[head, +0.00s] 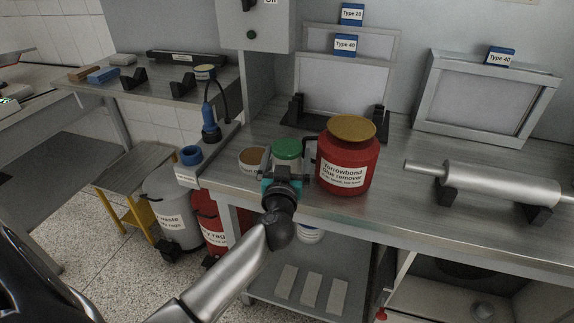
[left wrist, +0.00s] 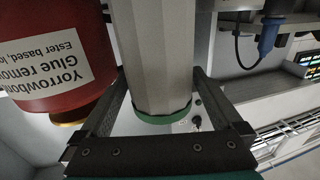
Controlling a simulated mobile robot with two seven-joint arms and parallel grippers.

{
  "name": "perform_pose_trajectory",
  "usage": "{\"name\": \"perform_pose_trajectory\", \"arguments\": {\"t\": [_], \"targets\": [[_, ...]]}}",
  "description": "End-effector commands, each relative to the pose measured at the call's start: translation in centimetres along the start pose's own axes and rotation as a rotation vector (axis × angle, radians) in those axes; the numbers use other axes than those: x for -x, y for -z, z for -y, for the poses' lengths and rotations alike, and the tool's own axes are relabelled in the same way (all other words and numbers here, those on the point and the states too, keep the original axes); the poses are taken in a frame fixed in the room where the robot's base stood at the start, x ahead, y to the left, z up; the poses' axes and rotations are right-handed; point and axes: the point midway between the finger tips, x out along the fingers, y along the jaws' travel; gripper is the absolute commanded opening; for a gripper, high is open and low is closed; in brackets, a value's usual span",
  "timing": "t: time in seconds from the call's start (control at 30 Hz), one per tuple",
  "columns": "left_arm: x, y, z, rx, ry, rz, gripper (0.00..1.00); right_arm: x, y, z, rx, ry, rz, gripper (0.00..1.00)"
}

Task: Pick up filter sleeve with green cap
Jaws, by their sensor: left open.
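The filter sleeve with the green cap (head: 286,149) stands on the metal bench near its front edge, left of a red glue remover can (head: 347,158). In the head view mostly its green top shows; my gripper hides its front. My left gripper (head: 283,178) is right at the sleeve. In the left wrist view the picture is inverted: the grey sleeve (left wrist: 158,50) with its green rim lies between the two open fingers of my left gripper (left wrist: 158,78). I cannot tell whether either finger touches it. My right gripper is not in view.
The red can stands close on the right of my gripper. A tan-topped round container (head: 251,158) is close on the left. A metal roller (head: 500,184) on black supports lies further right. Framed filters (head: 487,98) lean at the back.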

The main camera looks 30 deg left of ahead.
Motion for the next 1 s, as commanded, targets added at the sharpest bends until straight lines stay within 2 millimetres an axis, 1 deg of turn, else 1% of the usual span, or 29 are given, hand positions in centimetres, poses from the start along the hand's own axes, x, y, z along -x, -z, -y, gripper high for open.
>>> {"name": "perform_pose_trajectory", "arguments": {"t": [0.17, 0.9, 1.0], "targets": [[0.01, 0.04, 0.03, -0.001, 0.0, 0.0, 1.0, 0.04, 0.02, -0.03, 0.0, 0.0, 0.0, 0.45], [0.03, 0.1, 0.02, -0.001, 0.0, -0.002, 0.17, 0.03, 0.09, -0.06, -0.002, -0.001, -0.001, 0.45], [0.03, 0.09, 0.02, -0.001, 0.0, -0.002, 0.08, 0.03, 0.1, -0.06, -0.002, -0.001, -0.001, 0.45]]}}
